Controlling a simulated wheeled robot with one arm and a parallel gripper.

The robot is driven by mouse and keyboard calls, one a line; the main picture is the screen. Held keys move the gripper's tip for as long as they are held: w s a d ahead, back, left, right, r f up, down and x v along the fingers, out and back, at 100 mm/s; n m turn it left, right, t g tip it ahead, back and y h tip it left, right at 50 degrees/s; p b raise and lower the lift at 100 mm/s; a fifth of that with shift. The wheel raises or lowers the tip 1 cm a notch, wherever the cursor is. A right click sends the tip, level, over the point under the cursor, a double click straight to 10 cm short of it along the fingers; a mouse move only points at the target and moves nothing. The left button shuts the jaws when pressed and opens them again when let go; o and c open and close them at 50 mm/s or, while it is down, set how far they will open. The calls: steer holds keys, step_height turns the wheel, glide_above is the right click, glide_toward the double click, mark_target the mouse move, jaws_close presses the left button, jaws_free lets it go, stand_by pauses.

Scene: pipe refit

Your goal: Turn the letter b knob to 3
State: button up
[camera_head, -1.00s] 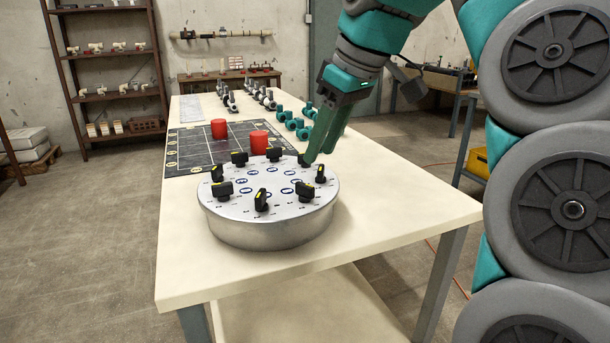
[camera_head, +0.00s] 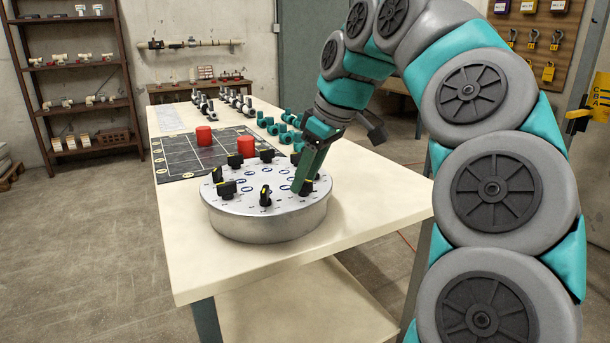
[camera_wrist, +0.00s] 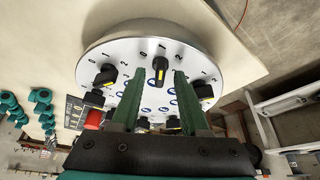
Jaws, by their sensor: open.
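A round silver dial plate (camera_head: 300,219) sits on the near part of the table and carries several black knobs with yellow marks in a ring. The knob letters are too small to read, so I cannot tell which is letter b. My gripper (camera_head: 303,189) is at the right side of the plate, fingers pointing down, beside a black knob (camera_head: 308,187) partly hidden by the fingers. In the wrist view my gripper (camera_wrist: 154,75) is open. A black knob (camera_wrist: 160,66) shows between and just beyond its fingertips. Other knobs (camera_wrist: 105,75) lie outside the fingers.
Two red cylinders (camera_head: 204,136) (camera_head: 246,147) stand on a dark grid mat (camera_head: 178,160) behind the plate. Teal fittings (camera_head: 283,131) and grey ones (camera_head: 204,104) lie farther back on the table (camera_head: 375,190). The table right of the plate is clear.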

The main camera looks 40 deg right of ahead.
jaws_close()
stand_by(0.3)
